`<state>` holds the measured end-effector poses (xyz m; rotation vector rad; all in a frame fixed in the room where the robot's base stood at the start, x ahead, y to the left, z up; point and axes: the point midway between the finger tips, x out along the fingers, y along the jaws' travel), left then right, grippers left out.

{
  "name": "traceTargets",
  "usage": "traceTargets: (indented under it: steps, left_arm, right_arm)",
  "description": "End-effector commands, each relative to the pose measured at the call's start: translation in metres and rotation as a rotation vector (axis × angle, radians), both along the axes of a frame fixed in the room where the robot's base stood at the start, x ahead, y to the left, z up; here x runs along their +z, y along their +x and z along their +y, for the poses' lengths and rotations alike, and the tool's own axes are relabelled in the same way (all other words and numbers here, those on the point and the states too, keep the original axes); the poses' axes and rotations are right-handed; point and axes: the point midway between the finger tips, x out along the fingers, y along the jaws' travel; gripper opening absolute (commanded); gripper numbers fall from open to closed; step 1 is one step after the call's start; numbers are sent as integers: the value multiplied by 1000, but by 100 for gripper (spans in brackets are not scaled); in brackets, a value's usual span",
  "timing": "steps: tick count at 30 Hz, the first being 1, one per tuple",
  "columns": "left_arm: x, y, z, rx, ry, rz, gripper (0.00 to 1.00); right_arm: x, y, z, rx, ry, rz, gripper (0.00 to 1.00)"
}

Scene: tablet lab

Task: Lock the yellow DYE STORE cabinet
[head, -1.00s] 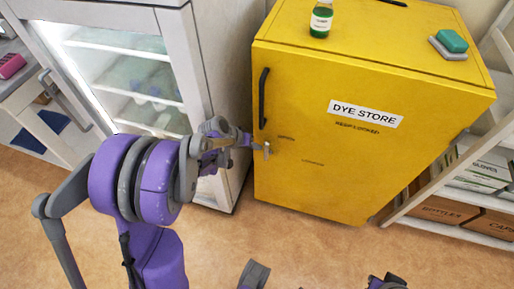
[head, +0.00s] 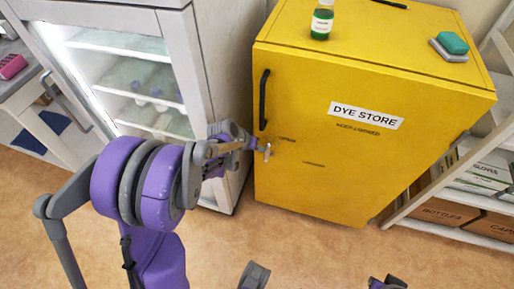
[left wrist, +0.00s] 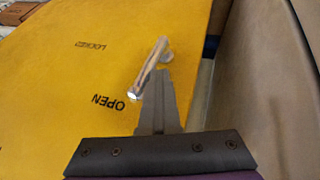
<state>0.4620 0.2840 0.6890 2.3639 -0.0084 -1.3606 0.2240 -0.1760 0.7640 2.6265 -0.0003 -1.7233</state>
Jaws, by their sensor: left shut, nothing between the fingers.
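The yellow DYE STORE cabinet (head: 330,130) stands in the middle of the head view with its door closed against the frame. A black vertical handle (head: 264,99) is on the door's left side. Below it is a small silver latch lever (head: 267,151), which also shows in the left wrist view (left wrist: 149,68), slanting between the OPEN and LOCKED marks, its lower end closer to OPEN. My left gripper (head: 254,144) is shut and empty, its fingertips (left wrist: 160,78) right beside the lever; I cannot tell whether they touch. My right gripper is not clearly seen.
A glass-door fridge (head: 140,80) stands close on the left of the cabinet. A green bottle (head: 322,20) and a green-and-grey block (head: 452,43) sit on the cabinet top. Shelves with boxes (head: 450,211) are at the right. The floor (head: 310,245) in front is clear.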

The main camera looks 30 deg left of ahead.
Motion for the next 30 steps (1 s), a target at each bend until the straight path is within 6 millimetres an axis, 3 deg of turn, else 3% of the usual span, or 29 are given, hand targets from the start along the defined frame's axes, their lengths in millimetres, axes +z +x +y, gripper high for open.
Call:
traceTargets:
  steps: [8, 16, 30]
  left_arm:
    - [3, 3, -13, -6, 107, 26, 0]
    - [3, 8, -36, -10, 337, 78, 0]
    - [-12, 18, -74, -6, 772, 183, 0]
  right_arm:
    - [2, 0, 0, 0, 0, -1, 0]
    - [0, 0, 0, 0, 0, 0, 0]
    - [-28, 2, 0, 0, 0, 10, 0]
